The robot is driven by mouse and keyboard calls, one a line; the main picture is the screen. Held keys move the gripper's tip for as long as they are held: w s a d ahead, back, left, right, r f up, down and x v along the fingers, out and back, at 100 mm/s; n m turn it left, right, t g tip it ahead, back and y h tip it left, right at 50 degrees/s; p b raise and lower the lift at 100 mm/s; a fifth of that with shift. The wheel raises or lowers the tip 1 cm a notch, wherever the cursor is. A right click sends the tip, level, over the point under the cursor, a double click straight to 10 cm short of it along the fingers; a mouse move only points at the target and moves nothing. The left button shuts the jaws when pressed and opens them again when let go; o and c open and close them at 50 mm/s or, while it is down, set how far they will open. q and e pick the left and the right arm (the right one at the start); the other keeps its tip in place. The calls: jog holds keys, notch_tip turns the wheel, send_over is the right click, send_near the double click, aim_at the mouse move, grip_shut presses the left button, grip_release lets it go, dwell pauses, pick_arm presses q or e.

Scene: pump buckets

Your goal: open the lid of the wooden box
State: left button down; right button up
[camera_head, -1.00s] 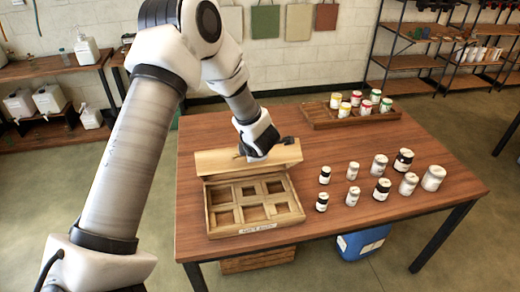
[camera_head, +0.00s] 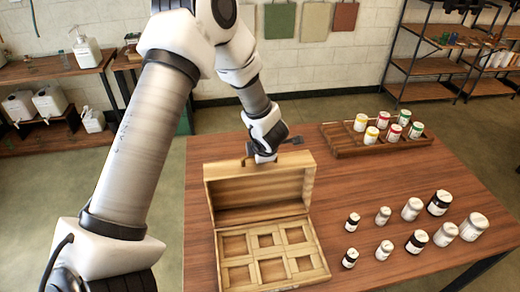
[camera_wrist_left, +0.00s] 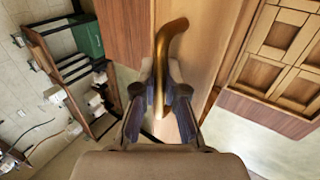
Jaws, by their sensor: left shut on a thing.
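The wooden box (camera_head: 218,262) stands on the table with its several square compartments uncovered. Its lid (camera_head: 258,192) stands raised at the back, roughly upright, with its inner face towards the head camera. My left gripper (camera_head: 262,155) is at the lid's top edge. In the left wrist view, the gripper (camera_wrist_left: 160,98) is shut on the curved bronze handle (camera_wrist_left: 170,38) of the lid. Part of the compartment grid (camera_wrist_left: 280,50) shows at the right of that view. My right gripper is not in view.
Several white and black jars (camera_head: 411,209) stand on the table (camera_head: 350,170) right of the box. A wooden tray (camera_head: 344,146) with several colour-labelled jars lies at the back right. Bare tabletop separates the box from the jars.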

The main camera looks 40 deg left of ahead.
pick_arm(q)
jog(key=shift+w+a, duration=0.15)
jog(key=shift+r, duration=0.1)
jog(key=c, duration=1.5)
grip_release()
jog(key=v, duration=1.2)
jog(key=shift+r, duration=0.1)
